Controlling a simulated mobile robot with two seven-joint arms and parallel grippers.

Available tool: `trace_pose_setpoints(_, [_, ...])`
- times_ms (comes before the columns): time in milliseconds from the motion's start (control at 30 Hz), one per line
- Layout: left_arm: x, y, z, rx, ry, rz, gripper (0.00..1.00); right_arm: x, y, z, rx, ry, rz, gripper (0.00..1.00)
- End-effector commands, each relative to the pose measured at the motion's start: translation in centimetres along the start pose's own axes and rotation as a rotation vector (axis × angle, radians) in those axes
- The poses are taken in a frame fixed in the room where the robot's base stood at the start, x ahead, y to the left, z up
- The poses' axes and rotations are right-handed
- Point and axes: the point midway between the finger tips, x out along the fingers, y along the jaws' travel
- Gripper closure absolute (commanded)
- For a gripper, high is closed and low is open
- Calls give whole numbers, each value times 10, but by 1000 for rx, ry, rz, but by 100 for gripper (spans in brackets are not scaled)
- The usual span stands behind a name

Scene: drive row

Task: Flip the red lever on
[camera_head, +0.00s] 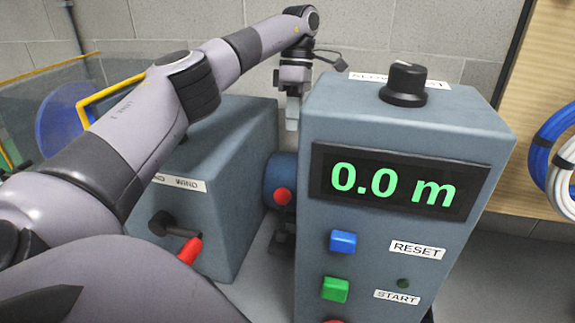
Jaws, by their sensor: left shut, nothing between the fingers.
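A round red knob (282,196) shows in front of a blue round part in the gap between the two grey-blue cabinets; it may be the end of the red lever, but its shaft and position cannot be made out. A red grip (189,251) on a dark crank sticks out from the left cabinet, partly cut off by my arm. My left gripper (292,122) is shut and empty, pointing down above the gap, higher in the picture than the red knob and apart from it. My right gripper is not in view.
The right cabinet (400,130) has a black dial (405,84) on top, a display reading 0.0 m (392,184), a blue button (343,241) and a green button (335,289). The left cabinet (235,180) stands close beside it. Blue and white coils (558,165) hang at right.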

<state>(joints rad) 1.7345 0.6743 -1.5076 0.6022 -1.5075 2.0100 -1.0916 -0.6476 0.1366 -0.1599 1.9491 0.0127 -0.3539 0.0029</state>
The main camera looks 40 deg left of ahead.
Motion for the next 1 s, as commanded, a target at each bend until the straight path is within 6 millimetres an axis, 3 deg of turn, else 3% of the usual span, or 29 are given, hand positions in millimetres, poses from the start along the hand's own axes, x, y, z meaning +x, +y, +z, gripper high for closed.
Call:
trace_pose_setpoints(567, [2, 0, 0, 0, 0, 0, 100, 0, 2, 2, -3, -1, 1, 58])
trace_pose_setpoints(1000, [52, 0, -1, 1, 1, -2, 100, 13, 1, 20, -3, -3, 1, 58])
